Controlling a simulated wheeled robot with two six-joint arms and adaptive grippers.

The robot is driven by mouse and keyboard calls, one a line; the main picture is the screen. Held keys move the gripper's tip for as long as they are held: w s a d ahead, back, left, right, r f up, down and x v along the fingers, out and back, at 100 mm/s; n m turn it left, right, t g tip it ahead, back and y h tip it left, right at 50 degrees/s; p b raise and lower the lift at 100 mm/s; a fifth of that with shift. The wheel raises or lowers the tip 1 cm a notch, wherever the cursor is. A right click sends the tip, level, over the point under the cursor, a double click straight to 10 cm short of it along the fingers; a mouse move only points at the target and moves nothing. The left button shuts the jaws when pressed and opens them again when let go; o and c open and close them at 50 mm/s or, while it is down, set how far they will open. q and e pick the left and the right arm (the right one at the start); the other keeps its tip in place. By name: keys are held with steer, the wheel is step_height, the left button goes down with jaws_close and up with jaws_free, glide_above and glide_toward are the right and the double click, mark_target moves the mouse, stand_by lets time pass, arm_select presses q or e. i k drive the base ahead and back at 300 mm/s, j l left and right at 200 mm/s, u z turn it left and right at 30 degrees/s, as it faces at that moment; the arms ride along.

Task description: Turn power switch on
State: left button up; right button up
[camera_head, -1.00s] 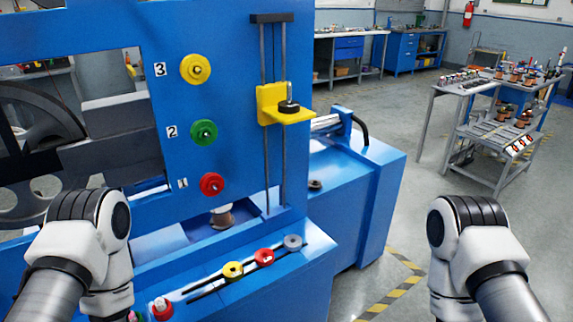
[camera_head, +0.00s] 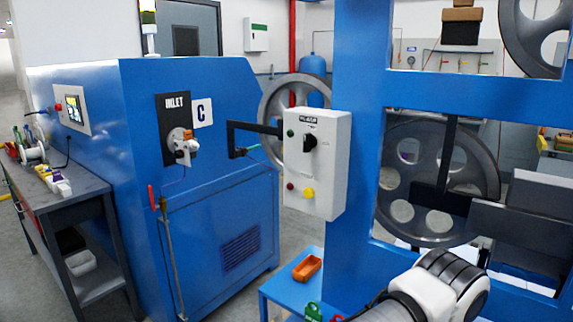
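A light grey control box (camera_head: 318,165) hangs on the left side of a blue machine frame, in the middle of the head view. On its upper face is a black rotary switch (camera_head: 310,143) under a small dark label. A green button (camera_head: 290,133) sits left of the switch. A red button (camera_head: 290,186) and a yellow button (camera_head: 308,193) sit lower on the box. One white and black arm of mine shows at the bottom right, well below and right of the box. Neither gripper's fingers are in the picture.
A blue cabinet (camera_head: 225,240) marked INLET and C stands at the left, with a grey workbench (camera_head: 72,195) beside it. A small blue table (camera_head: 283,290) holding an orange tray (camera_head: 307,268) stands below the box. The blue frame (camera_head: 358,120) rises to the right.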

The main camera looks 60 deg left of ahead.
mark_target(310, 141)
steer(key=u, duration=1.85)
